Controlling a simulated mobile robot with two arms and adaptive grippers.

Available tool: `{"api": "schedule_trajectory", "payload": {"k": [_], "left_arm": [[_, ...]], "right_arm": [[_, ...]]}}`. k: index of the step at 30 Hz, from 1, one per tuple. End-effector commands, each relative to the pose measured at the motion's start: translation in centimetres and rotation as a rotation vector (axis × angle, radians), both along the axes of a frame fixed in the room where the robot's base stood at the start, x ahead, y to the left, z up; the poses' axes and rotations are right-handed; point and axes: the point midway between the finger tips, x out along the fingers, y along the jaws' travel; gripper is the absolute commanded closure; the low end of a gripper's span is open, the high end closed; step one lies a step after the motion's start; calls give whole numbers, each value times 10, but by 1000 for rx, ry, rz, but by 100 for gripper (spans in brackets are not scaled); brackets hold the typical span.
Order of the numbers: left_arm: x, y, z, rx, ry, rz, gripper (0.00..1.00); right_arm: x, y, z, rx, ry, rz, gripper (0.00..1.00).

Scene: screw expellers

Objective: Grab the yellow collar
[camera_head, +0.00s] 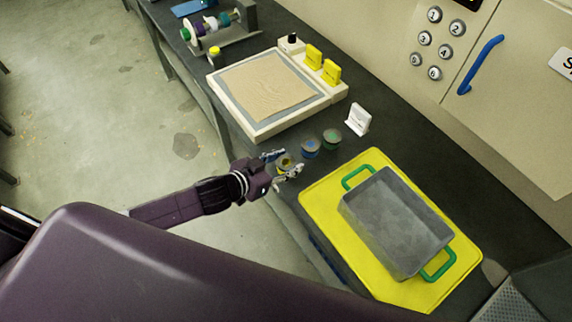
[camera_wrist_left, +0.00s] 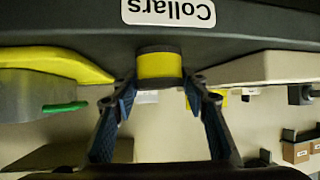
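The yellow collar is a short cylinder with a yellow band and grey rims. In the head view the collar (camera_head: 284,161) stands near the front edge of the dark counter, between the fingers of my left gripper (camera_head: 288,163). In the left wrist view, which is upside down, the collar (camera_wrist_left: 160,65) is centred between the tips of the left gripper (camera_wrist_left: 160,84). The fingers are spread, one on each side, with narrow gaps to the collar. My right gripper is not in view.
A blue collar (camera_head: 310,149) and a green collar (camera_head: 331,139) stand close by, in a row. A grey bin with green handles (camera_head: 397,222) sits on a yellow mat (camera_head: 322,204) to the right. A white-framed tray (camera_head: 268,128) lies behind. A "Collars" label (camera_wrist_left: 168,12) marks the counter front.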

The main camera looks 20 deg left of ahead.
Motion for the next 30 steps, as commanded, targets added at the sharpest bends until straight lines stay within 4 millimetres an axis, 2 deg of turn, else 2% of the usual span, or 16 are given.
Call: {"api": "schedule_trajectory", "payload": {"k": [1, 9, 17, 22, 26, 30], "left_arm": [[0, 0, 0, 0, 0, 0, 67], [0, 0, 1, -1, -2, 0, 94], [0, 0, 2, 0, -2, 0, 94], [1, 0, 12, -1, -3, 0, 94], [1, 0, 31, -1, -5, -2, 94], [0, 0, 66, 1, -8, -5, 94]], "right_arm": [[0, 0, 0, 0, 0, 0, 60], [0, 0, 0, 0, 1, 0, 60], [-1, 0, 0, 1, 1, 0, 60], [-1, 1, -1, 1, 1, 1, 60], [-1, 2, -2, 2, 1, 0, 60], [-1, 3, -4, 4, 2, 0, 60]]}}
